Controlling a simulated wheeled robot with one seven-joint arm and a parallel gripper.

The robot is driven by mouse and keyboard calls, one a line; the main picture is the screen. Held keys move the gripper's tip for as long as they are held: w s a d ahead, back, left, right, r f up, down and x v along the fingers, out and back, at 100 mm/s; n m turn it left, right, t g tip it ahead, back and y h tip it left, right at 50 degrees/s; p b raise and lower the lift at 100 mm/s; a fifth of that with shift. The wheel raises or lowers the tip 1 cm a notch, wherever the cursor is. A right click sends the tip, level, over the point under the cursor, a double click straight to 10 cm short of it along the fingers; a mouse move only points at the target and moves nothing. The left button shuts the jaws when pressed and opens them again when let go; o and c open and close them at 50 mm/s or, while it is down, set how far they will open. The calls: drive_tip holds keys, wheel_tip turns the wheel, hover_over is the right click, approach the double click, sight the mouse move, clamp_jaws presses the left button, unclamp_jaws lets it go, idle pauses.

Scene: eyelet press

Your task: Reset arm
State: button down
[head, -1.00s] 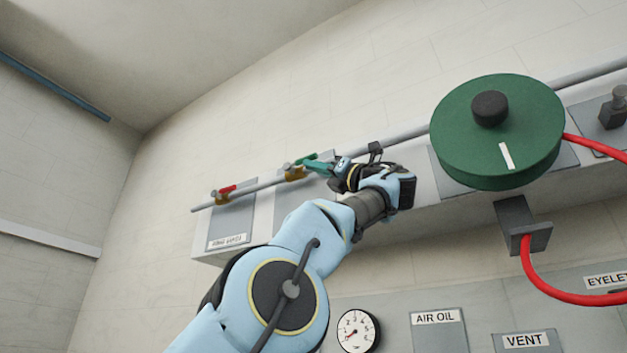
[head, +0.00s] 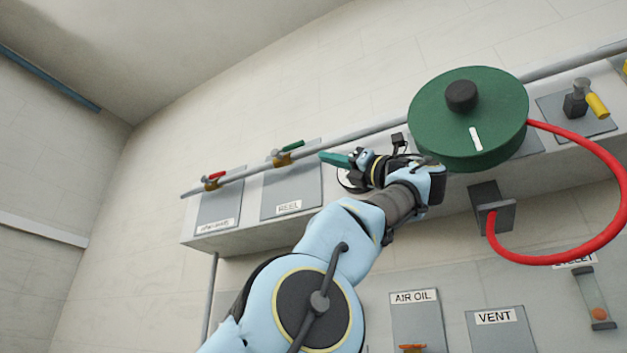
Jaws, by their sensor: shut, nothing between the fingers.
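My gripper (head: 336,159) is in the middle of the head view, at the end of my blue arm. Its teal fingers point left and are shut, with nothing between them. It is in front of the panel shelf, to the right of the green-handled valve (head: 290,147) above the REEL plate (head: 291,190), and apart from it. The green handle lies along the pipe (head: 345,138). A valve with a red handle (head: 214,177) sits farther left on the same pipe.
A large green reel (head: 450,130) with a black knob hangs right of my gripper, close to my wrist. A red hose (head: 600,235) loops from it to a grey bracket (head: 492,208). AIR OIL (head: 417,325) and VENT (head: 500,340) plates are below. Open wall lies above left.

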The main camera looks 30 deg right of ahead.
drive_tip(key=shift+s+d+f, duration=0.1)
drive_tip(key=shift+s+d, duration=0.1)
drive_tip(key=shift+s, duration=0.25)
idle(0.4)
